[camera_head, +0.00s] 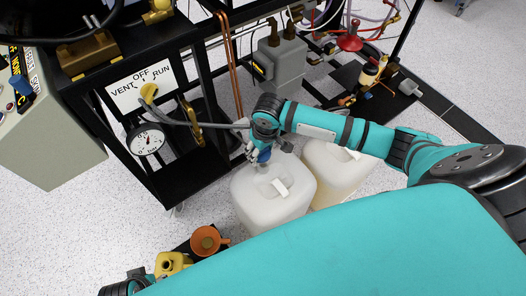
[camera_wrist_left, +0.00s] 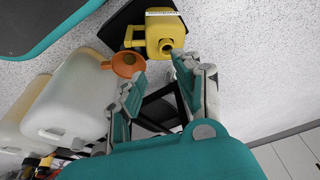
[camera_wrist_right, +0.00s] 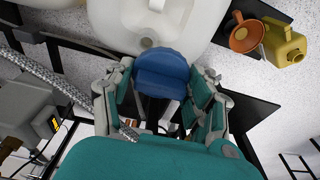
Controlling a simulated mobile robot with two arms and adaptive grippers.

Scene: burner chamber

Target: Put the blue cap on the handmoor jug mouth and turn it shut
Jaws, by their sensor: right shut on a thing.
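The blue cap (camera_wrist_right: 160,72) is between the fingers of my right gripper (camera_wrist_right: 161,78), which is shut on it. In the head view the cap (camera_head: 264,155) is at the back corner of the nearer white jug (camera_head: 262,205). In the right wrist view the jug (camera_wrist_right: 190,18) has a small round grey mouth (camera_wrist_right: 147,43) just beyond the cap; I cannot tell whether they touch. No name is readable on the jug. My left gripper (camera_wrist_left: 160,70) is open and empty, with its fingers apart, near the front of the scene.
A second white jug (camera_head: 338,170) stands close on the right. A yellow can (camera_wrist_left: 160,38) and an orange funnel (camera_wrist_left: 127,64) are near my left gripper. The black rig frame with a gauge (camera_head: 146,139) and valves stands behind.

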